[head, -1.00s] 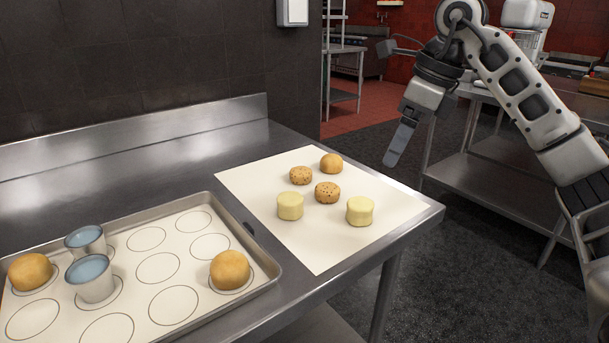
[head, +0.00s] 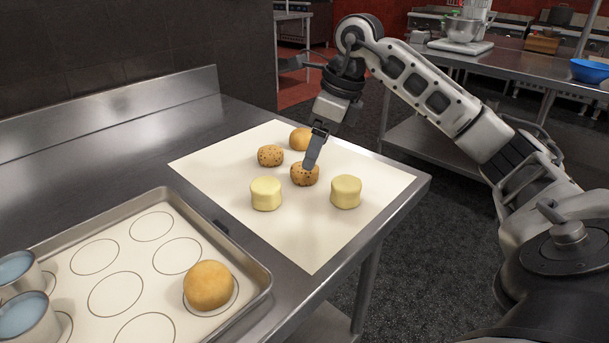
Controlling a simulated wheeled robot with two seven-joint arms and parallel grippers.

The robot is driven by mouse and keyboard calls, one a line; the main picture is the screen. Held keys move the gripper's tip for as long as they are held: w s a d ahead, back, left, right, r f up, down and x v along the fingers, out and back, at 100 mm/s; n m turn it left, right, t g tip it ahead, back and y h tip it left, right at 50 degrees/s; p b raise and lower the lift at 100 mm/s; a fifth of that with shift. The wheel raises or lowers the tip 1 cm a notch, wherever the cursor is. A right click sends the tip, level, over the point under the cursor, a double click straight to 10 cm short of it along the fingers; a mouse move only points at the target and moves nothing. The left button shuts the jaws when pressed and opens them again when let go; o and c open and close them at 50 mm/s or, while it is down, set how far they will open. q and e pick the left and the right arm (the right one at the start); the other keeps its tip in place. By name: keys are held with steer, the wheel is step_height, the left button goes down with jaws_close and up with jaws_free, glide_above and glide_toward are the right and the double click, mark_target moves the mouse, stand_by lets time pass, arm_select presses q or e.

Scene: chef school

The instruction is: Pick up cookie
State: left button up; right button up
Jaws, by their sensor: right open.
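Two speckled cookies lie on the white sheet (head: 375,172). One speckled cookie (head: 270,156) is to the left and the other speckled cookie (head: 304,177) is nearer the middle. A plain golden round piece (head: 299,138) is behind them, and two pale yellow cylinders, a left one (head: 266,194) and a right one (head: 346,192), are in front. My right gripper (head: 314,152) is open, pointing down, with a finger overlapping the top of the middle speckled cookie. Whether it touches cannot be told. My left gripper is out of view.
A metal baking tray (head: 262,283) with printed circles is at the front left. It holds a golden ball (head: 209,286) and two metal cups with blue insides, a rear cup (head: 14,268) and a front cup (head: 22,315). A tiled wall backs the steel table.

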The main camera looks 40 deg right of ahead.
mark_target(305, 173)
steer(key=x, duration=0.5)
steer(key=shift+w+a, duration=0.15)
steer(key=shift+w, duration=0.15)
steer(key=c, duration=1.1)
